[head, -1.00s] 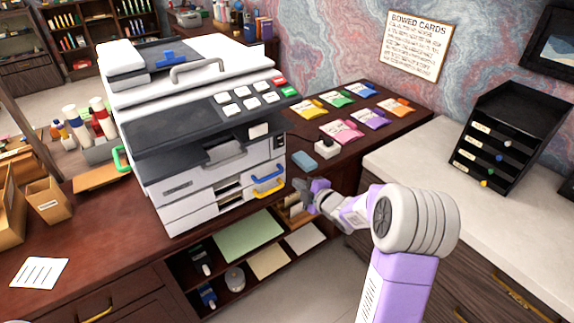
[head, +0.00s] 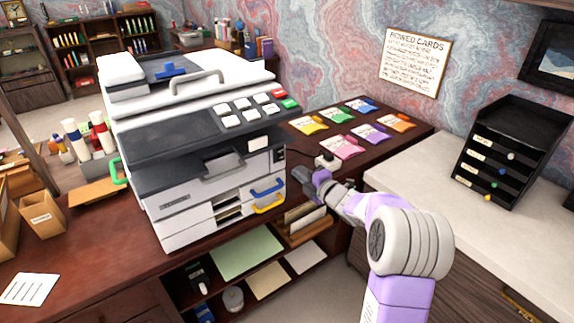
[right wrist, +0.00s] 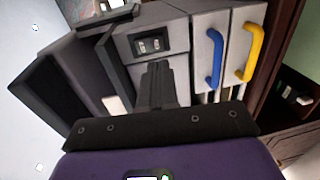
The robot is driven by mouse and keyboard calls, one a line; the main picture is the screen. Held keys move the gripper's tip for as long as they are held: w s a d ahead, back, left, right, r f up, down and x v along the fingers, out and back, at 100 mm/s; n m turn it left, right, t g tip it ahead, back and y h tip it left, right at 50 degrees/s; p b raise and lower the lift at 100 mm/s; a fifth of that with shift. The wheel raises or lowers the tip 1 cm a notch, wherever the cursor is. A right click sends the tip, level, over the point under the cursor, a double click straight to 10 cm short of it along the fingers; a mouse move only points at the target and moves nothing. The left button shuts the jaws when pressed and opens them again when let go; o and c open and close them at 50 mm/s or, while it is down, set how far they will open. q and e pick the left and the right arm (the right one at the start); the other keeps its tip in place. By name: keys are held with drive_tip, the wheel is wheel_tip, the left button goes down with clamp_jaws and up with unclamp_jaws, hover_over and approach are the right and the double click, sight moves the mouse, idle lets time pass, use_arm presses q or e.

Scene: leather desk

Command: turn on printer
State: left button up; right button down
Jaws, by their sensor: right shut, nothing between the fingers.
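The printer (head: 200,150) is a large white and dark grey machine on the desk, with a lid on top and a control panel (head: 235,117) of white, red and green keys. A small dark switch plate (right wrist: 149,45) shows on its front in the right wrist view; it also shows in the head view (head: 279,141). Blue (right wrist: 214,58) and yellow (right wrist: 250,52) drawer handles sit beside it. My right gripper (right wrist: 157,70) is shut and empty, its fingertips just short of the switch plate; contact cannot be told. In the head view the right gripper (head: 299,174) is at the printer's right front.
Several coloured card packs (head: 341,147) lie on the desk right of the printer, with a small white-based stamp (head: 327,161) near my gripper. A black tray stack (head: 508,150) stands on the pale counter (head: 430,175). Open shelves (head: 240,255) lie below the desk edge.

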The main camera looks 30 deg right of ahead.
sight(282, 159)
use_arm(q)
drive_tip(key=shift+f+b, duration=0.35)
drive_tip(key=shift+f, duration=0.15)
use_arm(e)
drive_tip(key=w, duration=0.5)
drive_tip(key=w+f, duration=0.1)
drive_tip(key=w, duration=0.2)
drive_tip(key=shift+a, duration=0.3)
